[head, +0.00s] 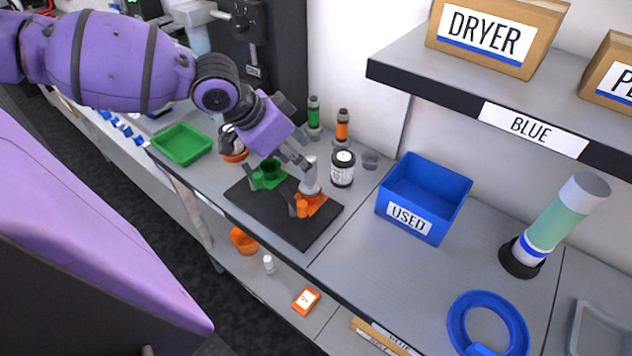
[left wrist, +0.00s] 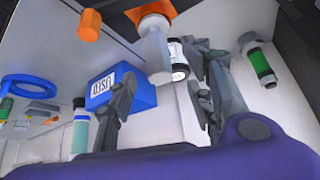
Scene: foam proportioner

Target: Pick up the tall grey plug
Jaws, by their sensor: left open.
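The tall grey plug (head: 311,177) stands upright in the orange fixture (head: 313,203) on the black mat (head: 285,228). In the left wrist view the plug (left wrist: 157,52) shows beyond the fingertips, its orange base (left wrist: 150,10) at the top edge. My left gripper (head: 297,155) is just above and to the left of the plug, tilted down toward it. Its fingers (left wrist: 160,78) are apart and nothing is held between them. Whether a finger touches the plug cannot be told. My right gripper is not in view.
A green fixture (head: 269,174) stands beside the orange one. A black-and-white jar (head: 342,168), a green-topped bottle (head: 314,112) and an orange-topped bottle (head: 343,125) stand behind. The blue USED bin (head: 455,199) is to the right; a green tray (head: 181,144) is at left.

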